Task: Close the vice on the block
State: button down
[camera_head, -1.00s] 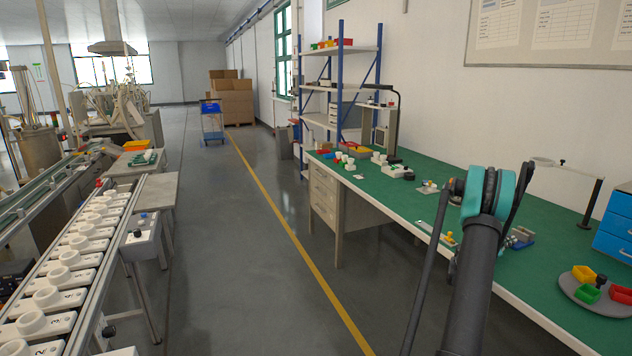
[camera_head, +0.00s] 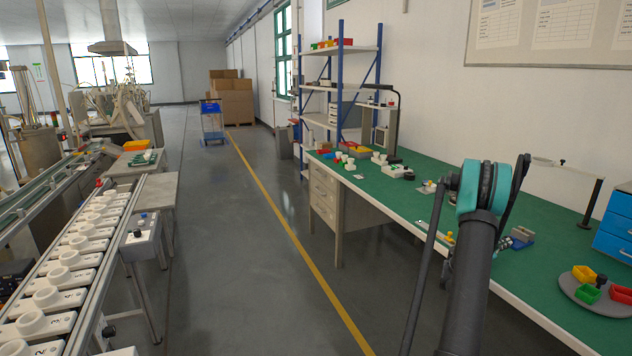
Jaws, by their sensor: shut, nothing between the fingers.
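A small blue vice (camera_head: 522,238) stands on the green bench top, just right of my raised arm. A grey piece shows at its top, but it is too small to tell the block from a jaw or to see any gap. A dark and pale part, perhaps the vice's handle, sticks out at its left end, close to my arm. My arm's teal joint and dark link stand in front of the bench. I cannot make out my gripper; it seems hidden behind the arm.
The green bench (camera_head: 560,262) runs along the right wall. A grey round tray (camera_head: 570,293) with coloured bins and a blue drawer unit (camera_head: 613,228) stand right of the vice. A yellow-topped part (camera_head: 449,237) lies left of my arm. The aisle floor is clear.

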jog(key=shift+v, duration=1.05)
jog(key=shift+w+a+r, duration=0.25)
jog(key=shift+w+a, duration=0.2)
jog(key=shift+w, duration=0.15)
jog(key=shift+w+a+r, duration=0.25)
jog(key=shift+w+a, duration=0.25)
jog(key=shift+w, duration=0.1)
jog(key=shift+x, duration=3.45)
jog(key=shift+s+d+f, duration=0.25)
jog(key=shift+s+d, duration=0.05)
jog(key=shift+s, duration=0.25)
jog(key=shift+s+f, duration=0.15)
jog(key=shift+s, duration=0.05)
jog(key=shift+s+d, duration=0.1)
